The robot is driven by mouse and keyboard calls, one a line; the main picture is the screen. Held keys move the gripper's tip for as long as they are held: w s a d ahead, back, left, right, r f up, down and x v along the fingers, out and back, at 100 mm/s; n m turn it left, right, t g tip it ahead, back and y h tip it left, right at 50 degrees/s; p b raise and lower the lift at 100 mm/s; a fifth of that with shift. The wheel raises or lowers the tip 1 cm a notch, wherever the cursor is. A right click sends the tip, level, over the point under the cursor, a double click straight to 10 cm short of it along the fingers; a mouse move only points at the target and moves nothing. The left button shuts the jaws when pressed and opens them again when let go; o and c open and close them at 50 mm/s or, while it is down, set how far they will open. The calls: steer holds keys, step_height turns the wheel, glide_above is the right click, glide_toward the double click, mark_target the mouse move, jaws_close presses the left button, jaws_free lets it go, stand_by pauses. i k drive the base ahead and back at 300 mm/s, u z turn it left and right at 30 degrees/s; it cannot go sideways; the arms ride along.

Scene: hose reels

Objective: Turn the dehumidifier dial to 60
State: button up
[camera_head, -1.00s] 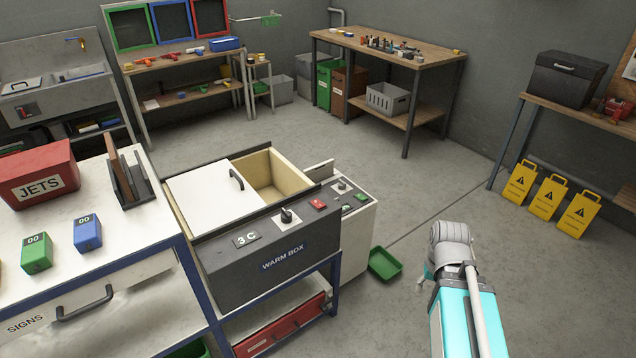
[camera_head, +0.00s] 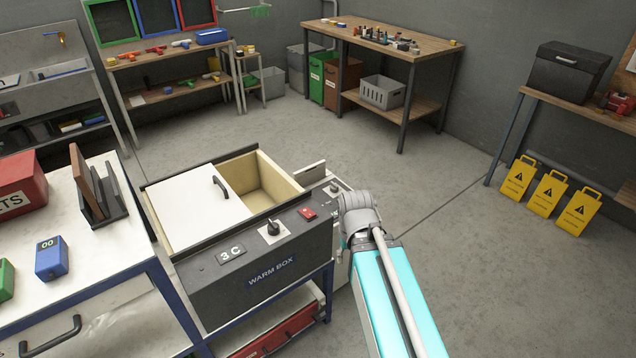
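No label reading dehumidifier shows. A cream unit (camera_head: 342,270) stands just behind the right end of the warm box (camera_head: 225,287). A small dark knob on a light plate (camera_head: 334,188) sits on its dark top panel. Its scale and setting are too small to read. The warm box has its own black knob (camera_head: 272,228) and a red switch (camera_head: 306,213). My arm reaches in from the lower right, and its grey joint covers the right part of the cream unit's panel. My gripper's fingers are hidden behind my arm or out of view.
Yellow warning signs (camera_head: 550,192) stand at the right wall under a bench. A workbench (camera_head: 395,45) stands at the back. The floor behind the warm box is clear.

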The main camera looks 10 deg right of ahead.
mark_target(334, 188)
steer(key=i, duration=1.05)
steer(key=z, duration=0.55)
